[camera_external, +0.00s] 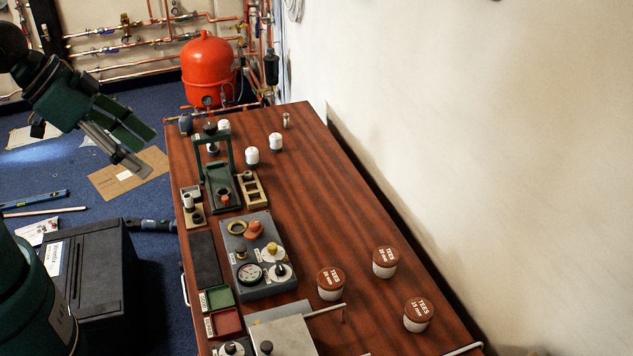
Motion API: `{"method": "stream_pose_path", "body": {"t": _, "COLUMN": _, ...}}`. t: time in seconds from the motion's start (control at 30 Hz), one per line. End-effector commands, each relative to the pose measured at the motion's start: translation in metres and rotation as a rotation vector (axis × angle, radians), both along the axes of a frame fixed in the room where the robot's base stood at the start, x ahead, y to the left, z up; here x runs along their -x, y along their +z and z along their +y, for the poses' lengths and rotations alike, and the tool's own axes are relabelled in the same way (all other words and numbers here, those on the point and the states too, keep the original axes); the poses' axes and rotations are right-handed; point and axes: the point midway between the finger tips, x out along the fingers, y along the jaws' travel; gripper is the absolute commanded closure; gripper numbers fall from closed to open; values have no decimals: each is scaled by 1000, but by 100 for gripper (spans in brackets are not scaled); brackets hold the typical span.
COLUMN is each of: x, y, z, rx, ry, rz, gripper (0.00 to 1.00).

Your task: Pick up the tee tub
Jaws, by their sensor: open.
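Three white tubs with brown lids marked "TEES" stand upright on the near right part of the wooden bench. One tee tub (331,285) is at the left, another tee tub (385,263) is at the back right, and a third tee tub (417,315) is nearest. The size print on the lids is too small to read surely. My gripper (135,148) is at the upper left, over the floor beyond the bench's left edge. It is open and empty, far from the tubs.
A grey panel (243,282) with knobs and a gauge sits left of the tubs. A green press frame (198,160) stands farther back. Green and red trays (222,322) and a metal box (285,338) with a rod are near the front. A wall bounds the right. The bench's middle right is clear.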

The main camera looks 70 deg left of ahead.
Motion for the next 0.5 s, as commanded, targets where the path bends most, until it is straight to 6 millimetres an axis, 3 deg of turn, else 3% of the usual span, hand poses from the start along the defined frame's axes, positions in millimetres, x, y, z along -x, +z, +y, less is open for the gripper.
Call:
{"method": "stream_pose_path", "body": {"t": 0.27, "x": -13, "y": 7, "z": -3, "rx": 31, "ry": 35, "rz": 12, "gripper": 41}}
{"method": "stream_pose_path", "body": {"t": 0.5, "x": -41, "y": 18, "z": -10, "rx": 97, "ry": 114, "rz": 42, "gripper": 41}}
